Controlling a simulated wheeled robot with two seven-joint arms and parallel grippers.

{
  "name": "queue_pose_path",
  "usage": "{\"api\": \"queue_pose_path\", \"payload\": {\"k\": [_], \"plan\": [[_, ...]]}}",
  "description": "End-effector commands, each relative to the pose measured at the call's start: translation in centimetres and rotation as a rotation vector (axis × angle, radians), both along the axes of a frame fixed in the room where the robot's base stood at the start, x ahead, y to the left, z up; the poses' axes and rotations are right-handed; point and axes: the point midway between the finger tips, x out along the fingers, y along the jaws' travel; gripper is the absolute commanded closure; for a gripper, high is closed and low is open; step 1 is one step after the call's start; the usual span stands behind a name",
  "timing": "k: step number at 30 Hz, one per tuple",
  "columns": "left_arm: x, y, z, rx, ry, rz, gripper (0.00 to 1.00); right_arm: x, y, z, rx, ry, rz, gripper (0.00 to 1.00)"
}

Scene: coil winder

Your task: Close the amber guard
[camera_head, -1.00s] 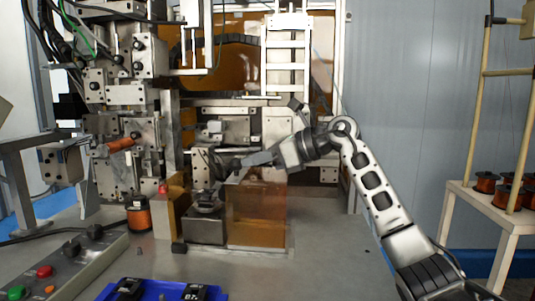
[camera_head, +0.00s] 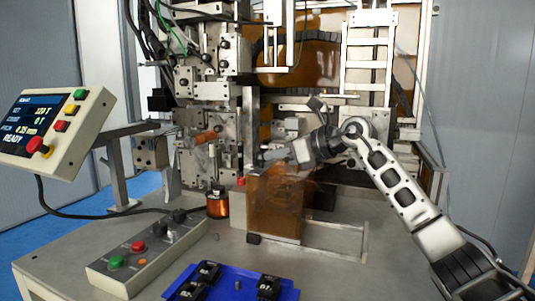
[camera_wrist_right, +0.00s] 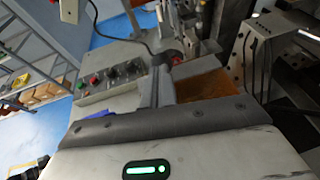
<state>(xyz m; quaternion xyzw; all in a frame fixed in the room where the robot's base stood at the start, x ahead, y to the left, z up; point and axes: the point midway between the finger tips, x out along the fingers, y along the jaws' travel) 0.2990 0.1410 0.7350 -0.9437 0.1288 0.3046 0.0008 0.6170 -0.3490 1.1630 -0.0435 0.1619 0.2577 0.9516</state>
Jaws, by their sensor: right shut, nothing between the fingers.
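The amber guard (camera_head: 275,212) is a translucent orange panel standing upright at the front of the machine, in the middle of the head view. It covers the work area behind it, which shows only dimly. A pale rail outline (camera_head: 335,238) lies on the bench to its right. My right gripper (camera_head: 264,164) is shut and empty at the guard's upper left edge; I cannot tell whether it touches. In the right wrist view its fingers (camera_wrist_right: 160,82) are together, with amber panel (camera_wrist_right: 212,92) just beyond them. My left gripper is out of view.
A copper spool (camera_head: 217,204) stands just left of the guard. A button box (camera_head: 140,255) and a blue tray (camera_head: 235,284) with black parts lie in front. A control screen (camera_head: 55,130) is at left. The bench right of the rail is clear.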

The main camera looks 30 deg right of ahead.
Motion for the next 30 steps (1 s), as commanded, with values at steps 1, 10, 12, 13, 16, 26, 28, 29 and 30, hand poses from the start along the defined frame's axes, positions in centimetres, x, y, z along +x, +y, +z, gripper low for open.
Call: {"api": "queue_pose_path", "payload": {"k": [1, 10, 12, 13, 16, 26, 28, 29, 30], "plan": [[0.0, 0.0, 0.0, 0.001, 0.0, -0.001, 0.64, 0.1, -0.1, 0.1, 0.002, -0.006, -0.006, 1.0], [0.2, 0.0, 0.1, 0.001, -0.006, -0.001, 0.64, 0.4, 0.3, 0.0, 0.003, -0.007, -0.002, 1.0], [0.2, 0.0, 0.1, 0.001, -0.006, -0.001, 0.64, 0.3, 0.3, 0.0, 0.003, -0.007, -0.002, 1.0], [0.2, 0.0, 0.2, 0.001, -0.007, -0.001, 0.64, 0.3, 0.3, 0.1, 0.004, -0.007, -0.001, 1.0], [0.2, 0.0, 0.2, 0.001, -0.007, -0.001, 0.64, -0.1, 0.0, 0.4, 0.002, -0.008, 0.001, 1.0], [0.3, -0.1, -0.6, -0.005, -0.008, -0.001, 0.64, -4.5, -3.0, 2.3, -0.002, -0.01, 0.005, 1.0], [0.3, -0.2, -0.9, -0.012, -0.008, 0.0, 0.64, -5.8, -3.7, 2.8, -0.002, -0.009, 0.005, 1.0], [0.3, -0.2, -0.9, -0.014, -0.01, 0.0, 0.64, -6.3, -4.0, 3.1, -0.002, -0.009, 0.005, 1.0], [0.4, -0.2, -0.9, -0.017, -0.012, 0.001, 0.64, -7.0, -4.4, 3.3, -0.001, -0.009, 0.006, 1.0]]}}
